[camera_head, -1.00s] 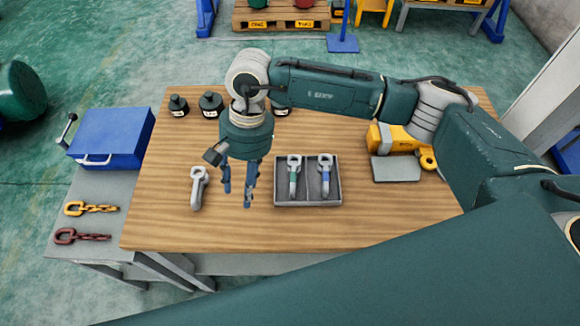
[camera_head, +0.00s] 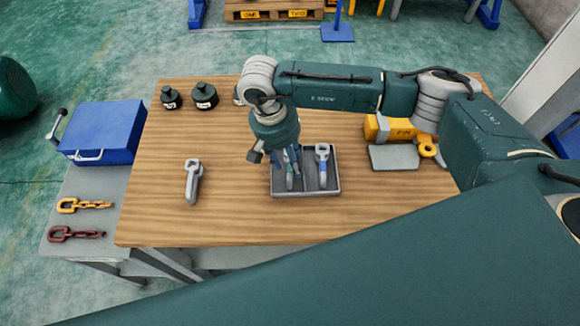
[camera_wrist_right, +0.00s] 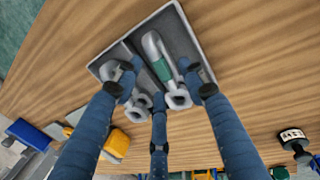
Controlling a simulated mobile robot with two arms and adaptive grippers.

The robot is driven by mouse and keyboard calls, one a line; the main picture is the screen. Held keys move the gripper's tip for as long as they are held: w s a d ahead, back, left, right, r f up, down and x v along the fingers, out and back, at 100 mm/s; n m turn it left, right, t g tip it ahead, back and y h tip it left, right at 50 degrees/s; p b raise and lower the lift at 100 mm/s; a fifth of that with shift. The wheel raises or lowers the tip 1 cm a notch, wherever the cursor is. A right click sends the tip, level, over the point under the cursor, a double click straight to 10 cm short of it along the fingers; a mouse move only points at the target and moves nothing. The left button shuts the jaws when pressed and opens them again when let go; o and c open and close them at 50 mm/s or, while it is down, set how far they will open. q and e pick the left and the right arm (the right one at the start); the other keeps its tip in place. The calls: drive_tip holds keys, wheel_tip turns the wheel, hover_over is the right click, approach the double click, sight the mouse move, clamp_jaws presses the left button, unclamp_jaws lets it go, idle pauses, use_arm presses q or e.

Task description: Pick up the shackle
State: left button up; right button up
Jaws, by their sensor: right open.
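A grey shackle with a green band (camera_head: 290,184) lies in the left compartment of a grey tray (camera_head: 336,192). A shackle with a blue band (camera_head: 322,165) lies in the right compartment. A plain grey shackle (camera_head: 193,181) lies on the wooden table left of the tray. My right gripper (camera_head: 287,165) is open over the left compartment, pointing down and partly hiding the green-banded shackle. In the right wrist view its fingers (camera_wrist_right: 163,92) are spread around the green-banded shackle (camera_wrist_right: 153,48), with one finger close to the other shackle (camera_wrist_right: 112,70). Contact cannot be told. My left gripper is not in view.
Dark weights (camera_head: 204,96) stand at the table's back left. A yellow hoist part (camera_head: 390,130) with a grey plate sits right of the tray. A blue box (camera_head: 103,130), a yellow chain (camera_head: 84,205) and a red chain (camera_head: 75,233) are on the left side bench. The table's front is clear.

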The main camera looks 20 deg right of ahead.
drive_tip(key=shift+d+f, duration=0.2)
drive_tip(key=shift+f, duration=0.7)
drive_tip(key=shift+c, duration=0.5)
clamp_jaws()
drive_tip(key=shift+r, duration=0.2)
